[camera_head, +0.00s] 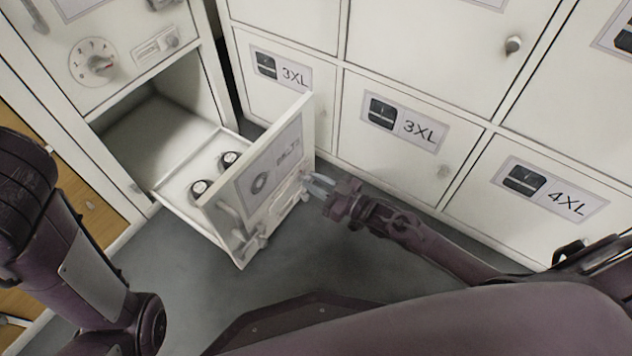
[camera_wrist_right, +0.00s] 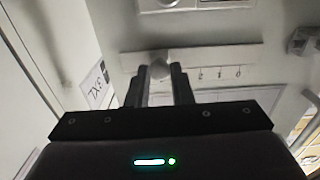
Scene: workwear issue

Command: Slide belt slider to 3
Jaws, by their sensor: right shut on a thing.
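The belt drawer (camera_head: 250,205) is pulled out, and its pale front bears a label with a coiled-belt picture. The belt slider is on this front; in the wrist view its pale plate (camera_wrist_right: 215,57) runs across the picture with a round knob (camera_wrist_right: 159,68). Small marks (camera_wrist_right: 220,73) lie to the right of the knob, too small to read. My right gripper (camera_head: 316,184) is at the right end of the drawer front, its fingers shut on the knob in the wrist view (camera_wrist_right: 160,88). My left arm shows at the left, but its gripper is out of view.
Two dark rolled belts (camera_head: 229,159) (camera_head: 200,188) lie in the drawer. A dial (camera_head: 93,62) and another slider (camera_head: 157,45) are on the panel above. Closed locker doors marked 3XL (camera_head: 397,115) and 4XL (camera_head: 545,200) stand behind my right arm. Grey floor is clear below the drawer.

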